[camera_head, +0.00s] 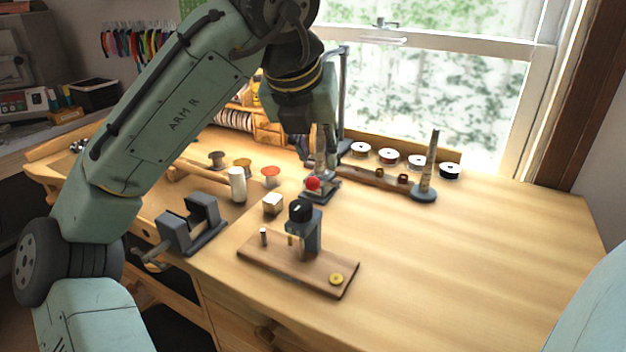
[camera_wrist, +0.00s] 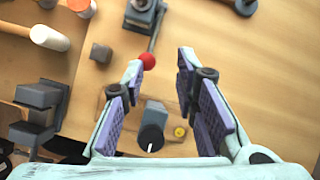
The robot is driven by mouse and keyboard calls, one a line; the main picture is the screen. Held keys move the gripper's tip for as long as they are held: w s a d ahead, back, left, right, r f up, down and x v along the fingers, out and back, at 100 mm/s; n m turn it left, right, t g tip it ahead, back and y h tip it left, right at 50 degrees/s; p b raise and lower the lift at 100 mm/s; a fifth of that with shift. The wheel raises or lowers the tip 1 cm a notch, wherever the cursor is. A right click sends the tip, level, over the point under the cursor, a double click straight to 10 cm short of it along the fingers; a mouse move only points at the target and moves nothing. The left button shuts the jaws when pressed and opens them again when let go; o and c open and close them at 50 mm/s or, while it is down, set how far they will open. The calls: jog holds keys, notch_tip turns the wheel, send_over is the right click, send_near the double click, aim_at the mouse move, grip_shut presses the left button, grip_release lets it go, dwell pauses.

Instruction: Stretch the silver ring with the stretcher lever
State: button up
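The stretcher (camera_head: 320,189) is a small grey device on the bench, with a metal column and a lever ending in a red ball (camera_head: 312,184). In the wrist view the stretcher (camera_wrist: 144,14) is at the top, and its red ball (camera_wrist: 148,61) appears between my fingertips, nearer the left finger. My gripper (camera_wrist: 160,65) is open with nothing held. I cannot tell its height above the ball. In the head view my wrist hangs over the stretcher area, and the fingers are not clear. I cannot make out the silver ring in either view.
A wooden board (camera_head: 265,265) with a dark-topped post stands in front of the stretcher. A grey vise (camera_head: 190,228) is at left. A tapered mandrel (camera_head: 428,178) stands at right, near several spools (camera_head: 388,156). A hammer (camera_head: 236,184) lies left. The right side of the bench is clear.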

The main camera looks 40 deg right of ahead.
aim_at(318, 184)
jog(key=w+d+f+m, duration=0.1)
jog(key=f, duration=0.2)
jog(key=w+d+f+m+y, duration=0.1)
jog(key=f+m, duration=0.1)
jog(key=f, duration=0.1)
jog(key=w+d+f+m, duration=0.1)
jog(key=f, duration=0.2)
jog(key=shift+w+d+f+m+p, duration=0.2)
jog(key=shift+f+m+p, duration=0.1)
jog(key=shift+m+p, duration=0.1)
jog(key=shift+c, duration=0.2)
grip_shut()
dwell(0.8)
